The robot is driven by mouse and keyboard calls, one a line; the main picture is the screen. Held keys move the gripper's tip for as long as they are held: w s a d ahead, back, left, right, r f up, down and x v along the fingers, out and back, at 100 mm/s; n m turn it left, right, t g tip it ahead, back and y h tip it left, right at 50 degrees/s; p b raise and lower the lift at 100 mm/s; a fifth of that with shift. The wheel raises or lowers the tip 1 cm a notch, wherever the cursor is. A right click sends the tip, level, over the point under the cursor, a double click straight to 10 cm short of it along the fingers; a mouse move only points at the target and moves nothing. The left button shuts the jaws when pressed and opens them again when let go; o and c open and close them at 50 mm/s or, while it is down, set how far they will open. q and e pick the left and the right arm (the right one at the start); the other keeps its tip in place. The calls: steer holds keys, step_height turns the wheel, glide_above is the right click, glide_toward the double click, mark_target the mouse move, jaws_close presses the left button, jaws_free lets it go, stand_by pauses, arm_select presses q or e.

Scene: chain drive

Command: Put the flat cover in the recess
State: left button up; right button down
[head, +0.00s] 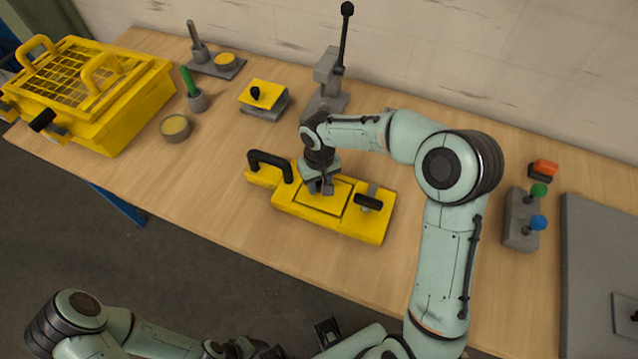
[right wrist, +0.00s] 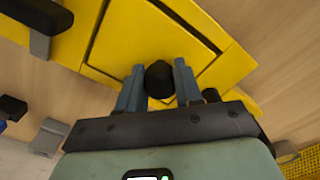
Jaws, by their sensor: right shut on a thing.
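The yellow fixture (head: 360,225) lies on the bench at mid-picture in the head view, with a square, dark-edged recess in its top. My right gripper (head: 322,187) points down over that square. In the right wrist view my right gripper (right wrist: 158,88) is shut on the black knob (right wrist: 158,75) of the flat yellow cover (right wrist: 150,35). The cover lies over the square and dark lines show along its sides. I cannot tell whether it sits fully down. My left arm is at the bottom of the head view; its gripper is not clear there.
A black arch handle (head: 270,162) and a black-knobbed clamp (head: 368,201) flank the square. A lever press (head: 328,85) stands behind. A yellow plate on a grey block (head: 262,95), a tin (head: 175,128) and a yellow basket (head: 100,100) are left. Coloured knobs (head: 538,205) are right.

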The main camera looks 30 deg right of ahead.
steer(key=shift+f, duration=0.3)
steer(key=shift+f, duration=0.25)
steer(key=c, duration=0.8)
jaws_free()
steer(key=shift+o, duration=0.2)
steer(key=shift+r, duration=0.15)
steer(key=shift+r, duration=0.35)
step_height(320, 180, up, 12)
steer(key=p, duration=0.1)
steer(key=shift+f, duration=0.25)
